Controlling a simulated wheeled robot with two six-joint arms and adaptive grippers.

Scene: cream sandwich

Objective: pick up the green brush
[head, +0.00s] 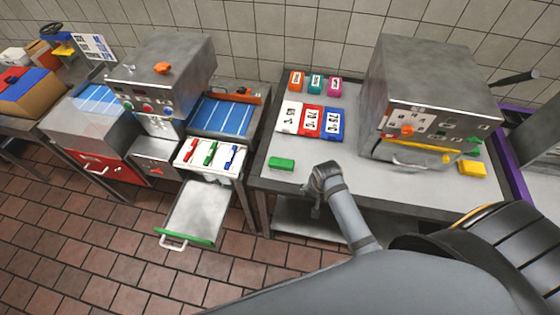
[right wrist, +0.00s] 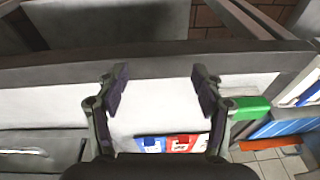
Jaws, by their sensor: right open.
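The green brush (head: 281,163), a small block-like piece, lies on the front left part of the grey steel table (head: 385,190). My right gripper (head: 317,203) is at the table's front edge, to the right of the brush and a little nearer. In the right wrist view the open right gripper (right wrist: 150,88) has nothing between its fingers. The green brush (right wrist: 250,108) shows there just right of the right finger, outside the jaws. I cannot tell whether finger and brush touch. My left gripper is not in view.
White, red and blue cards (head: 311,122) lie behind the brush, with small coloured boxes (head: 316,85) further back. A steel machine (head: 430,100) stands right, near a yellow block (head: 472,168). A white holder (head: 210,158) with coloured handles stands left, above an open drawer (head: 198,212).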

